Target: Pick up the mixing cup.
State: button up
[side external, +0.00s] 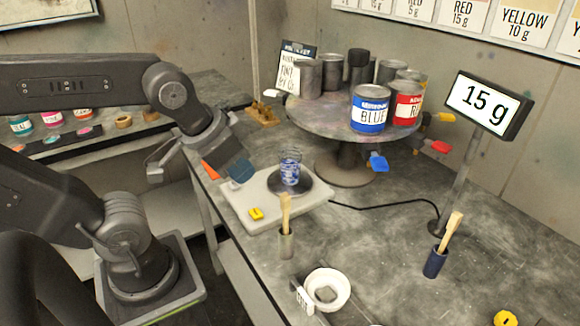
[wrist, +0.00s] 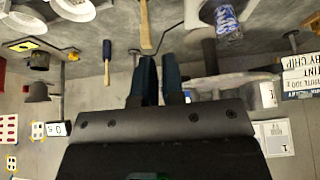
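The mixing cup (side external: 289,172) is a clear cup with blue markings. It stands upright on the round dark plate of a pale scale (side external: 249,202). In the wrist view the cup (wrist: 229,22) shows at the top right, off to the right of my fingers. My gripper (side external: 238,172) is left of the cup and apart from it, above the scale's left edge. In the wrist view its two dark blue fingers (wrist: 160,75) have a narrow gap between them and hold nothing.
A turntable (side external: 335,121) with paint cans stands behind the cup, a blue spout (side external: 377,161) jutting out. The display (side external: 489,104) reads 15 g.

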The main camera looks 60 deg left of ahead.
jog(key=o, duration=1.5)
jog(key=n+g+y, duration=0.2)
jog(key=n+y, duration=0.3)
jog(key=n, duration=0.6)
send_near(290, 161)
jog(key=x, duration=0.6)
jog(key=shift+w+a+f, duration=0.2)
jog(key=shift+w+a, duration=0.1)
jog(key=shift+a+x, duration=0.2)
jog(key=shift+x, duration=2.35)
